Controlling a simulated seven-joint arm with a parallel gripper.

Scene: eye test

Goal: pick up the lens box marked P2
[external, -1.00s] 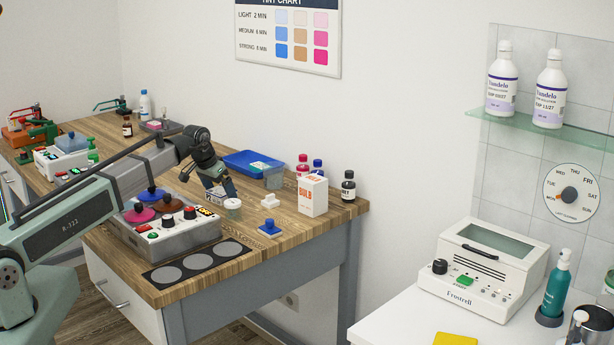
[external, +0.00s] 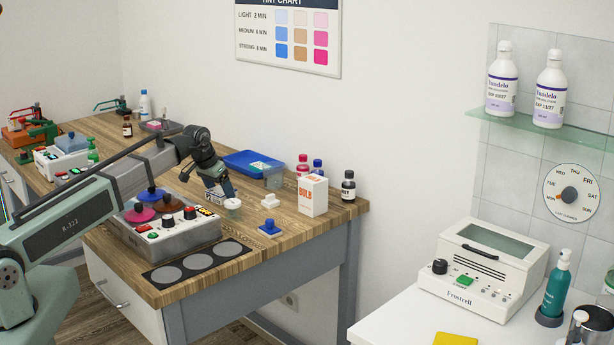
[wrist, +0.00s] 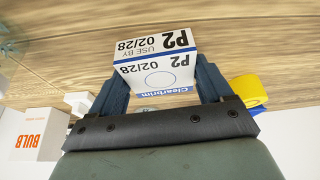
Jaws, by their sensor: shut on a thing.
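The lens box marked P2 (wrist: 152,72) is white with a blue band, and reads "USE BY 02/28" and "Clearbrim". In the wrist view it sits between the two dark fingers of my gripper (wrist: 163,84), which is shut on its sides. The P2 print faces the camera. In the external view my gripper (external: 222,190) is over the wooden bench behind the control unit, and the box (external: 213,197) shows only as a small pale shape, partly hidden. I cannot tell whether the box touches the bench.
Close to the right are a white-lidded jar (external: 232,204), a small white block (external: 270,201), a blue block (external: 269,228) and the BULB box (external: 313,197). A blue tray (external: 243,161) lies behind. The control unit (external: 175,237) with coloured knobs stands in front.

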